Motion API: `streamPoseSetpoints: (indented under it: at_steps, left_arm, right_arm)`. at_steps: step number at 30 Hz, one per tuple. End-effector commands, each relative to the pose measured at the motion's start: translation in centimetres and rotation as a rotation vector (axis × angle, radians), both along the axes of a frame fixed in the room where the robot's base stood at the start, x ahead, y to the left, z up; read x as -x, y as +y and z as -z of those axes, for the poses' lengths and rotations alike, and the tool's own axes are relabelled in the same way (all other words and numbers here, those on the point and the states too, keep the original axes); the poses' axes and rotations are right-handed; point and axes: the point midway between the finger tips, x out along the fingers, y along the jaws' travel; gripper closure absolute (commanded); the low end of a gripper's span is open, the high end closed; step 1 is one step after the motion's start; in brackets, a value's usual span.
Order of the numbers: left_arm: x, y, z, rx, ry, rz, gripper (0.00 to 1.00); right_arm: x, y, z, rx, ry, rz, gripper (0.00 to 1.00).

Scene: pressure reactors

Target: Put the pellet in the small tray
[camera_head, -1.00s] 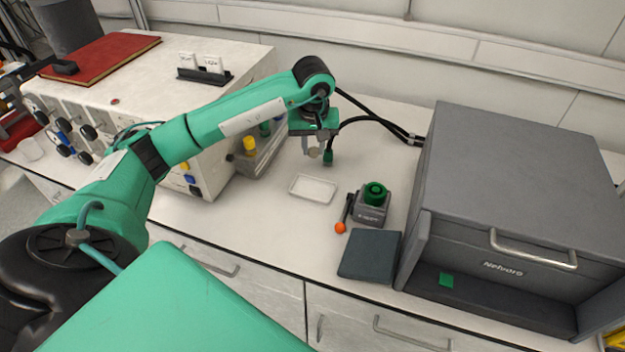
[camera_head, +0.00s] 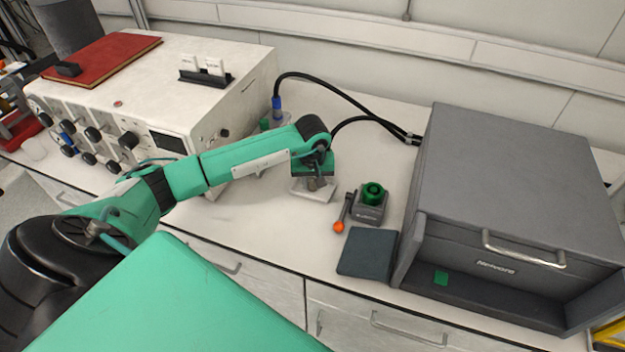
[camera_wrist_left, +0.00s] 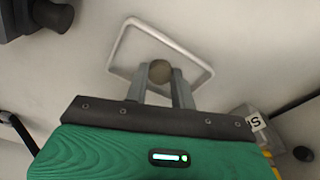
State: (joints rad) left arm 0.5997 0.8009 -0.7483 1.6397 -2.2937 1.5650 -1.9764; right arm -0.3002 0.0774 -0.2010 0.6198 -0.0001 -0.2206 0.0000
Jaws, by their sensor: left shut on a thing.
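The small tray (camera_head: 325,194) is a shallow white rectangle on the bench, partly hidden by my left gripper in the head view. It also shows in the left wrist view (camera_wrist_left: 204,74). My left gripper (camera_head: 313,188) points down over the tray. In the left wrist view its two grey fingers (camera_wrist_left: 160,76) are shut on the pellet (camera_wrist_left: 160,70), a small round brownish-grey piece at the fingertips. The pellet is over the tray's near part. I cannot tell whether it touches the tray floor. My right gripper is not in view.
A grey device with a green round top (camera_head: 372,193) and an orange-knobbed lever (camera_head: 339,226) stands right of the tray. A dark flat pad (camera_head: 368,252) lies in front of it. A large grey cabinet (camera_head: 510,190) fills the right. A white instrument box (camera_head: 150,95) stands left.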

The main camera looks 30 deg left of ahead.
Motion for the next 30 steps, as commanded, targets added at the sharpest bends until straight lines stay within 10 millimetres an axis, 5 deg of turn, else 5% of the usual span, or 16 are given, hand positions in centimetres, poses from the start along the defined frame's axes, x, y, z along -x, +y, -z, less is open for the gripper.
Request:
streamPoseSetpoints:
  at_steps: [6,7,10,23,30]
  left_arm:
    - [0.0,0.0,0.4,0.0,0.0,0.0,0.96]
    - [0.0,0.0,0.4,0.0,0.0,0.0,0.73]
    - [0.0,0.0,0.3,0.0,0.0,0.0,0.53]
    - [0.0,0.0,-0.4,0.0,-0.001,0.0,0.53]
    - [0.4,-0.3,-5.2,-0.001,-0.005,0.001,0.53]
  right_arm:
    - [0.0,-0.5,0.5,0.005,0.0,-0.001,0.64]
    - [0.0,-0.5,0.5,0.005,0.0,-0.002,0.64]
    - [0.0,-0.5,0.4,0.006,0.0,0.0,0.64]
    - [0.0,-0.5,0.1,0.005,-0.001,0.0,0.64]
    - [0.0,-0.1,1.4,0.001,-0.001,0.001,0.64]
